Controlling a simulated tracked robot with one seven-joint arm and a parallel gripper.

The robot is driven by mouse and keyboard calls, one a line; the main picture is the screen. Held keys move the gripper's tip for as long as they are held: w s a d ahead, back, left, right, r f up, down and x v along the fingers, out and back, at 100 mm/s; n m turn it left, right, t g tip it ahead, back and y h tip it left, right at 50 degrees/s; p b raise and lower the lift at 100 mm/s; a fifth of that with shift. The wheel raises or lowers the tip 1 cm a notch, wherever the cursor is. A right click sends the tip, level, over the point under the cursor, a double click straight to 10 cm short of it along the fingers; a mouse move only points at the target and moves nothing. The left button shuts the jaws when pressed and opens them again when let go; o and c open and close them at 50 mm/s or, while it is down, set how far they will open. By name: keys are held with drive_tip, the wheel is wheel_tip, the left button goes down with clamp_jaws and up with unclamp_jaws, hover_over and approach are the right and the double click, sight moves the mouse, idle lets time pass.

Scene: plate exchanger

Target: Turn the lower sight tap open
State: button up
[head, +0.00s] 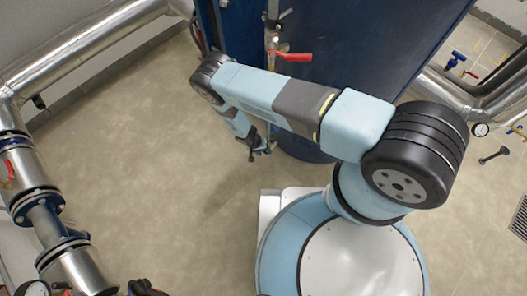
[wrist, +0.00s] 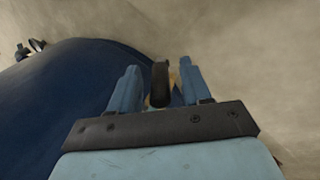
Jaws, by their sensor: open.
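My gripper (head: 259,149) hangs low beside the blue tank (head: 365,45) in the head view. In the wrist view, its two pale blue fingers (wrist: 158,75) stand apart. A dark, rounded upright piece (wrist: 160,86) shows between them, with a brassy bit (wrist: 175,79) just behind it. It may be the lower sight tap, but I cannot tell for sure, nor whether a finger touches it. A red lever (head: 292,57) sticks out to the right from the slim upright pipe on the tank, above my arm.
The tank (wrist: 70,110) fills the left of the wrist view, with bare floor (wrist: 235,60) to the right. Silver pipes (head: 75,60) run along the left. More pipework with a blue valve handle (head: 456,58) and a gauge (head: 480,130) is at right. The floor at left centre is clear.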

drive_tip(key=shift+c, duration=0.4)
clamp_jaws()
